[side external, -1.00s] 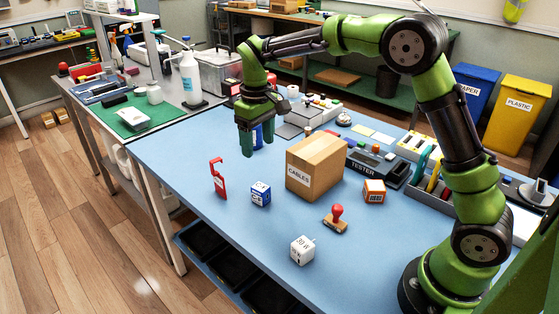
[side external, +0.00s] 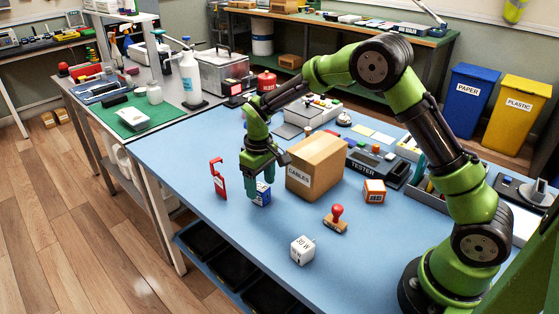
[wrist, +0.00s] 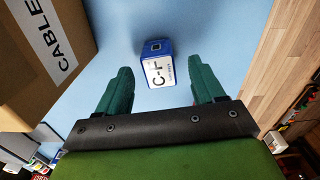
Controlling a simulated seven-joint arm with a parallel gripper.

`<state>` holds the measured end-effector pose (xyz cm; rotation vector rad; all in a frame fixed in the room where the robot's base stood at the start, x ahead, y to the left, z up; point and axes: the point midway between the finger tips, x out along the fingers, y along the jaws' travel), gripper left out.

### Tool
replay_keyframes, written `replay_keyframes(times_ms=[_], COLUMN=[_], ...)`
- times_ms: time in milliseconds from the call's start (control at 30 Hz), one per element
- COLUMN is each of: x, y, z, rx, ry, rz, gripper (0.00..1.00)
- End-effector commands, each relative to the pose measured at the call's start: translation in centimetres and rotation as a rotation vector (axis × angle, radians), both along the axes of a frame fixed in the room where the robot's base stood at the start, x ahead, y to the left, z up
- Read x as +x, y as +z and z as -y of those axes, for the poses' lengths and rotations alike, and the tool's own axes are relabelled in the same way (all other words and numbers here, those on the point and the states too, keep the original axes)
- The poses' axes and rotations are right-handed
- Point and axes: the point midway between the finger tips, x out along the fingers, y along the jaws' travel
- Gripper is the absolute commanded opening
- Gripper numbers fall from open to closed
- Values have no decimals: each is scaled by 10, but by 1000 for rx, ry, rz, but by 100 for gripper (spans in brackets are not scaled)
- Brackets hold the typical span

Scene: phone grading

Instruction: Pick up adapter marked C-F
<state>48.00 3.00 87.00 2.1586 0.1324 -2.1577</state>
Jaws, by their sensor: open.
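The adapter marked C-F is a small blue and white block (wrist: 158,66) on the blue table, with its label readable in the wrist view. In the side view the adapter (side external: 262,197) is partly hidden behind my gripper's fingers. My gripper (side external: 260,194) points down right at the adapter. In the wrist view my gripper (wrist: 164,88) is open, its two green fingers apart, with the adapter ahead of the gap between them. Nothing is between the fingertips that I can see as held.
The cardboard CABLES box (side external: 316,165) stands close to the right of my gripper. A red hook-shaped tag (side external: 219,178) stands close on the left. A white cube (side external: 303,250), a red-handled stamp (side external: 336,219) and an orange block (side external: 375,191) sit nearer the front and right. The front left table is clear.

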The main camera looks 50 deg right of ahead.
Motion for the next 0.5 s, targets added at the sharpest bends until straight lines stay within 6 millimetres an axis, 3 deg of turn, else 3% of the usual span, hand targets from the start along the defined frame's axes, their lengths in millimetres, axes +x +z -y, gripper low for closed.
replay_keyframes(times_ms=[200,467,500], x=[0,0,0], y=[-29,-31,-31], z=[1,0,0], rx=[0,0,0], ry=[0,-1,-1], rz=[-2,-1,-1], gripper=[68,68,64])
